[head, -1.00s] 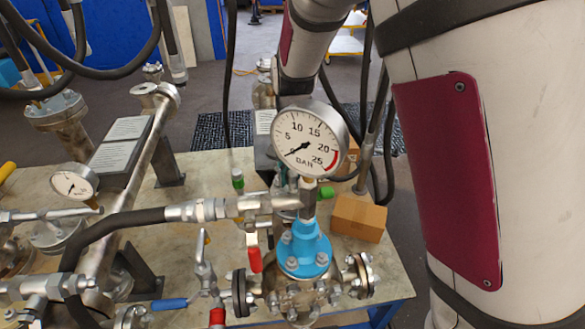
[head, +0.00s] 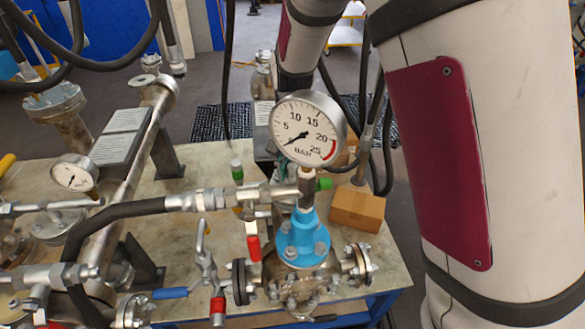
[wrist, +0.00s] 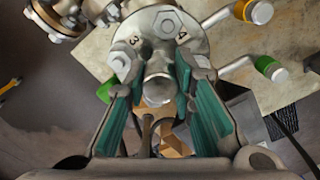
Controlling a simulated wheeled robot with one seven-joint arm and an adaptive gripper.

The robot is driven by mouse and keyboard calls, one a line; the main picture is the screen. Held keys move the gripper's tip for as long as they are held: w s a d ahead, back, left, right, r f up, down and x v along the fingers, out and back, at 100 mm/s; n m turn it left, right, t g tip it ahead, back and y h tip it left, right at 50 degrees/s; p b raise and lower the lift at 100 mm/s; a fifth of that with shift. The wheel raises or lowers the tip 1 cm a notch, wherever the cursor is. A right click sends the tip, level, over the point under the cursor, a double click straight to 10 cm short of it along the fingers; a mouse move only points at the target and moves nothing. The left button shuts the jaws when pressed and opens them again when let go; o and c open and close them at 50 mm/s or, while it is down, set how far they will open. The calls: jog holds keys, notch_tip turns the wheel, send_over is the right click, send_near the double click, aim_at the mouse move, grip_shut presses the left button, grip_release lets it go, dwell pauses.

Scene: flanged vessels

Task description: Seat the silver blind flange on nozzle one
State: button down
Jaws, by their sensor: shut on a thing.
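In the wrist view a silver round flange (wrist: 188,48), marked 3 and 4 beside bolt heads, lies just beyond my gripper (wrist: 160,95). The teal finger pads are closed around a silver round stem or knob (wrist: 158,90) in front of its face. I take this to be the silver blind flange. What lies under the disc is hidden, so I cannot tell whether it touches a nozzle. In the head view my gripper is mostly hidden behind the pressure gauge (head: 307,128). No nozzle can be identified as number one.
A blue-topped valve body (head: 302,240) carries the gauge in front of my arm. A black hose (head: 110,215), a sloping pipe (head: 145,160) and a small gauge (head: 74,175) crowd the left. Green (wrist: 270,68) and yellow (wrist: 257,12) caps are near the flange.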

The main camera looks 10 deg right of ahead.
jog(key=shift+f, duration=0.15)
dwell(0.8)
jog(key=c, duration=1.3)
grip_release()
jog(key=o, duration=0.5)
jog(key=shift+r+p, duration=1.1)
jog(key=shift+r, duration=2.4)
